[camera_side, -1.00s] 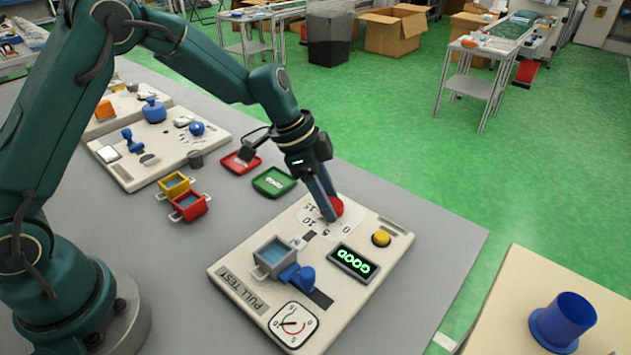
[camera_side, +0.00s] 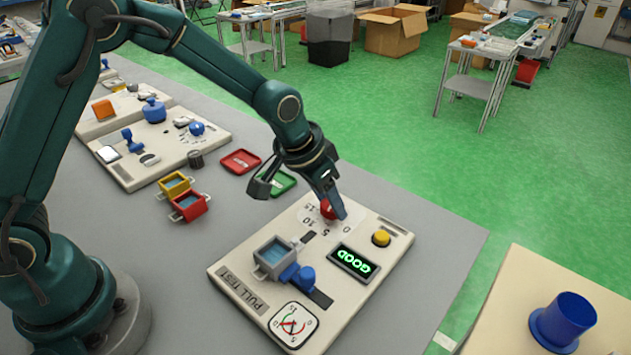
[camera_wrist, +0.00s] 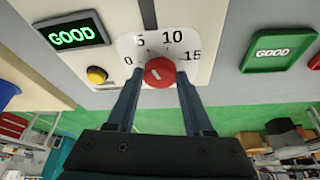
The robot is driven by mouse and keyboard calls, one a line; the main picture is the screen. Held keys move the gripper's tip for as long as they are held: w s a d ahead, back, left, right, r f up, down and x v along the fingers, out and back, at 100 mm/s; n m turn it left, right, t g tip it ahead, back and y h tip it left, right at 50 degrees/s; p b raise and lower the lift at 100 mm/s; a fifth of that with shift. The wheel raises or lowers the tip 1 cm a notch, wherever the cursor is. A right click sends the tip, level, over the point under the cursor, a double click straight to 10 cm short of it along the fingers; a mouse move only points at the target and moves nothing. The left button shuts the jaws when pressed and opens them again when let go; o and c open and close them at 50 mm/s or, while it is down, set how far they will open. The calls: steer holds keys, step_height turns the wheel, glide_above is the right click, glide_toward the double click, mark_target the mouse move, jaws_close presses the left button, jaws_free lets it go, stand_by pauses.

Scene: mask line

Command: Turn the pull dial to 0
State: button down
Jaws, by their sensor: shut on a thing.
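The pull dial is a red round knob (camera_side: 327,209) on the pull test board (camera_side: 240,271). In the wrist view the knob (camera_wrist: 159,72) sits on a white scale plate (camera_wrist: 154,43) marked 0, 5, 10 and 15. A short white mark shows on its face, left of the middle; I cannot tell exactly which number it indicates. My gripper (camera_wrist: 159,86) is shut on the knob, with one finger on each side. In the side view my gripper (camera_side: 334,211) partly hides the knob and scale.
The board also carries a lit GOOD display (camera_side: 354,262), a yellow button (camera_side: 381,238), a blue clamp (camera_side: 299,276), a grey bin (camera_side: 271,258) and a round gauge (camera_side: 294,325). Green (camera_side: 285,183) and red (camera_side: 240,162) trays lie behind. Bare table lies left of the board.

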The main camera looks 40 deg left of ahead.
mark_target(334, 226)
steer(key=n, duration=0.2)
steer(key=n+y, duration=0.1)
steer(key=n, duration=0.1)
steer(key=n+y, duration=0.1)
steer(key=shift+w+d+n, duration=0.1)
steer(key=shift+d+n, duration=0.2)
steer(key=shift+n, duration=0.1)
steer(key=n+y, duration=0.1)
steer(key=n, duration=0.1)
steer(key=n+y, duration=0.1)
steer(key=n, duration=0.2)
steer(key=shift+d+n+g, duration=0.1)
steer(key=shift+n+g, duration=0.2)
steer(key=shift+g, duration=0.1)
steer(key=shift+c, duration=1.5)
jaws_free()
steer(key=shift+r, duration=0.1)
steer(key=shift+v, duration=2.5)
